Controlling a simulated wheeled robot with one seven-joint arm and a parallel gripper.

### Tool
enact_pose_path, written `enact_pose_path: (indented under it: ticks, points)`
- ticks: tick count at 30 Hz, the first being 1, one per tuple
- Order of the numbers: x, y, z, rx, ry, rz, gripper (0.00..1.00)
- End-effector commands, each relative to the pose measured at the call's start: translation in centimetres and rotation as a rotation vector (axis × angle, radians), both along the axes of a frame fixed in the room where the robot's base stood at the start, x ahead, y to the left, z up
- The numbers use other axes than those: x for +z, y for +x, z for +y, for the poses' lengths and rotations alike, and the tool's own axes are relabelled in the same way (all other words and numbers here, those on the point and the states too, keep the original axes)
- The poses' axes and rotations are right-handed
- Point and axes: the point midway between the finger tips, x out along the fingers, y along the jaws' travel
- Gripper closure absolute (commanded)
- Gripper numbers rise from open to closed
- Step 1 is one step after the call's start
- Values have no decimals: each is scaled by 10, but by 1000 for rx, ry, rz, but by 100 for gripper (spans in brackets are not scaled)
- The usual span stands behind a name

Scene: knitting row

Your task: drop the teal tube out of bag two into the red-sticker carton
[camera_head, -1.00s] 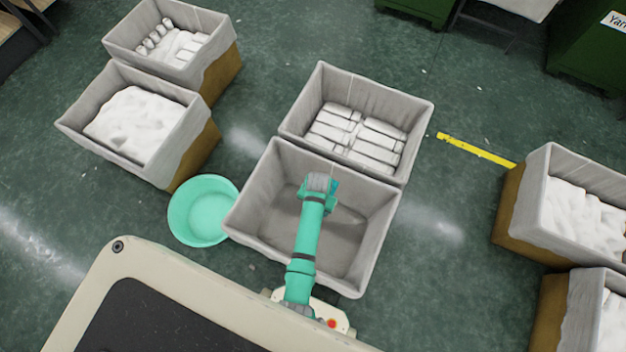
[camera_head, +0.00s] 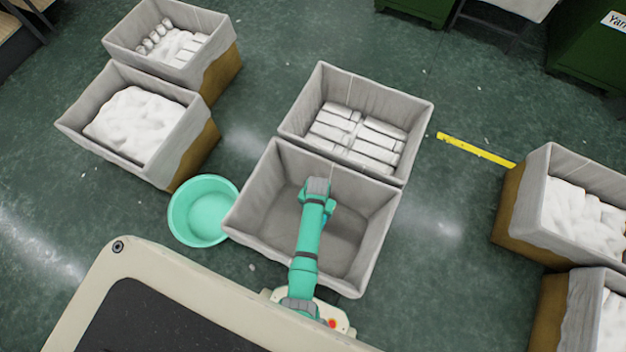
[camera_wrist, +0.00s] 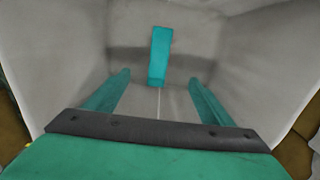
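In the wrist view a flat-looking teal piece, seemingly the teal tube (camera_wrist: 160,57), stands out against the grey lining ahead of my gripper. My gripper (camera_wrist: 159,79) is open, with its two teal fingers apart and nothing between them at their tips. The tube shows beyond the fingertips, roughly centred between them. No bag number and no red sticker on a carton can be made out.
A bag with white packs (camera_head: 300,108) adjoins behind. Two lined cartons with white contents, one near (camera_head: 80,105) and one farther (camera_head: 125,38), stand at left. Two more (camera_head: 520,200) stand at right. A teal basin (camera_head: 178,212) sits on the floor beside the near bag.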

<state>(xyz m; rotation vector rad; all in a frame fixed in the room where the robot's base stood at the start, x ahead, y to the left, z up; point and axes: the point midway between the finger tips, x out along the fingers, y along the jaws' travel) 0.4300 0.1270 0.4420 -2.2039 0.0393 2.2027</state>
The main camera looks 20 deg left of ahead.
Motion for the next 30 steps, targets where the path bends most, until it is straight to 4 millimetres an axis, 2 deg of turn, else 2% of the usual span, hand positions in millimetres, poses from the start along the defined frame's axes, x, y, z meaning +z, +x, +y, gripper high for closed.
enact_pose_path:
  ticks: [8, 11, 21, 25, 30]
  points:
    - [7, 0, 1, 0, 1, -1, 24]
    - [20, 1, 1, 0, 2, -2, 24]
    - [82, 0, 1, 1, 1, -3, 24]
    - [98, 1, 0, 0, 0, -2, 24]
    - [108, 0, 0, 0, 0, -1, 24]
